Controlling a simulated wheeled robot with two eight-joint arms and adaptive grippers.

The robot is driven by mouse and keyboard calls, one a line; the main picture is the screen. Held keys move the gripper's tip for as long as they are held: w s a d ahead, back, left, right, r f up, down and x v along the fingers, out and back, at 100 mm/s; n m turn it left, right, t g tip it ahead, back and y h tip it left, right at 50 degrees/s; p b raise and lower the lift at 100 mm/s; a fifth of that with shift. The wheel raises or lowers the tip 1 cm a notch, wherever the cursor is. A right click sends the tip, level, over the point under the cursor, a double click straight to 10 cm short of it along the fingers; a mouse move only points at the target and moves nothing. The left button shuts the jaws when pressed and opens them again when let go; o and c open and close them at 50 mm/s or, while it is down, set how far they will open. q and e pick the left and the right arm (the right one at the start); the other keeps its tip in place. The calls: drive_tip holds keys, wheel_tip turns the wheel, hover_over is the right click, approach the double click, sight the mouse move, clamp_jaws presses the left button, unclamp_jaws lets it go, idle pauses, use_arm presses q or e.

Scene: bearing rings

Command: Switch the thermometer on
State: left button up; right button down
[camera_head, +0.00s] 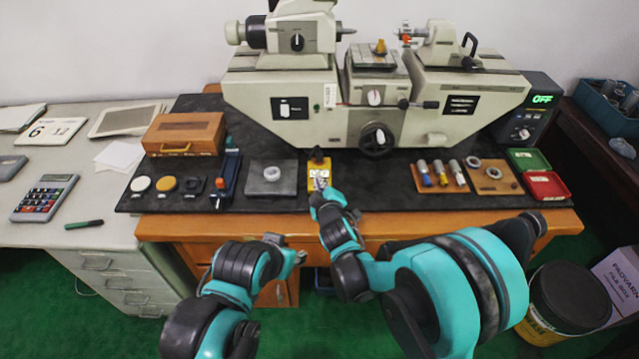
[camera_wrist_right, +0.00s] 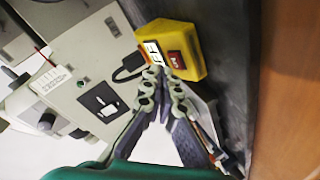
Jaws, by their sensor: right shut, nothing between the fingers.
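The thermometer is a yellow box (camera_head: 317,168) lying on the dark mat in front of the big machine. In the right wrist view the yellow thermometer (camera_wrist_right: 178,36) shows a pale display (camera_wrist_right: 152,51) with dark characters, too small to read surely, and a red switch (camera_wrist_right: 176,60). My right gripper (camera_head: 320,182) is over the front part of the thermometer. In the wrist view its fingertips (camera_wrist_right: 165,73) are together and empty, close to the display and the red switch; I cannot tell whether they touch. My left gripper (camera_head: 296,257) hangs in front of the bench, away from the thermometer.
The cream measuring machine (camera_head: 350,110) stands right behind. A grey plate (camera_head: 270,178) lies left of the thermometer, and a tray with several coloured-handled tools (camera_head: 440,174) lies right. A black box (camera_head: 530,120) at the right shows a green "OFF".

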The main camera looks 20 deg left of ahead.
idle(0.6)
drive_tip(key=shift+w+f+b, duration=0.2)
drive_tip(key=shift+f+b, duration=0.2)
drive_tip(key=shift+b, duration=0.05)
drive_tip(key=shift+f, duration=0.15)
idle(0.4)
drive_tip(key=shift+s+r, duration=0.25)
drive_tip(key=shift+r, duration=0.35)
wheel_tip(320, 180, up, 5)
drive_tip(key=s+p, duration=0.2)
drive_tip(key=p, duration=0.2)
drive_tip(key=shift+s+d+r, duration=0.2)
drive_tip(key=shift+s+d, duration=0.05)
drive_tip(key=shift+d, duration=0.15)
